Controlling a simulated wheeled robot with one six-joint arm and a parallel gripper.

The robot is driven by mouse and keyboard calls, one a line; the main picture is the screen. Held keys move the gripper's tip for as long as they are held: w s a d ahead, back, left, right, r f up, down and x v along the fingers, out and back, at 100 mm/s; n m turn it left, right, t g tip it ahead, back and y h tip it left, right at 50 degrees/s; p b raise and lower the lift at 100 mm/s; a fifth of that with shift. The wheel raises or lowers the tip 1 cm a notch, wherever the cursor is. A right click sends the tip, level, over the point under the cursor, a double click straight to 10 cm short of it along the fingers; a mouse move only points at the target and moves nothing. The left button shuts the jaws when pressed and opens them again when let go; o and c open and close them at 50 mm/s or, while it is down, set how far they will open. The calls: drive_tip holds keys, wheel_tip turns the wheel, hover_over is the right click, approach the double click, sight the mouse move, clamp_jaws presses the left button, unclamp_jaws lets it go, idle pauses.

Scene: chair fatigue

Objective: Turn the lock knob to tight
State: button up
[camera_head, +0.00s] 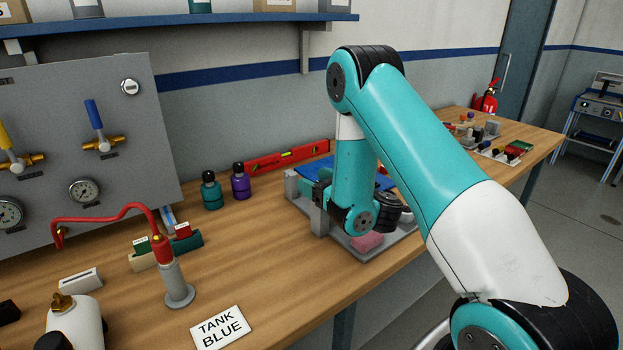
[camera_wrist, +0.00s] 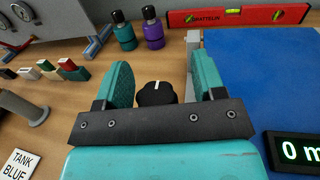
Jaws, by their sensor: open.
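The lock knob (camera_wrist: 157,94) is round and black with a white pointer mark on its top. In the wrist view it shows between the two teal fingers of my gripper (camera_wrist: 167,76), nearer the left finger. The fingers are spread, with a gap on both sides of the knob. The crossbar of my gripper hides the knob's lower part. In the head view my gripper (camera_head: 323,190) is over the left side of the grey fixture (camera_head: 320,222), and my arm hides much of it. I cannot make out the knob there.
A blue panel (camera_wrist: 262,82) and a display reading "0 m" (camera_wrist: 301,150) lie right of my gripper. A red level (camera_head: 288,156) lies behind. Teal (camera_head: 211,190) and purple (camera_head: 240,182) bottles stand left.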

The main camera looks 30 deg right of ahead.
drive_tip(key=shift+a, duration=0.15)
drive_tip(key=c, duration=0.3)
drive_tip(key=shift+a, duration=0.1)
drive_tip(key=c, duration=0.6)
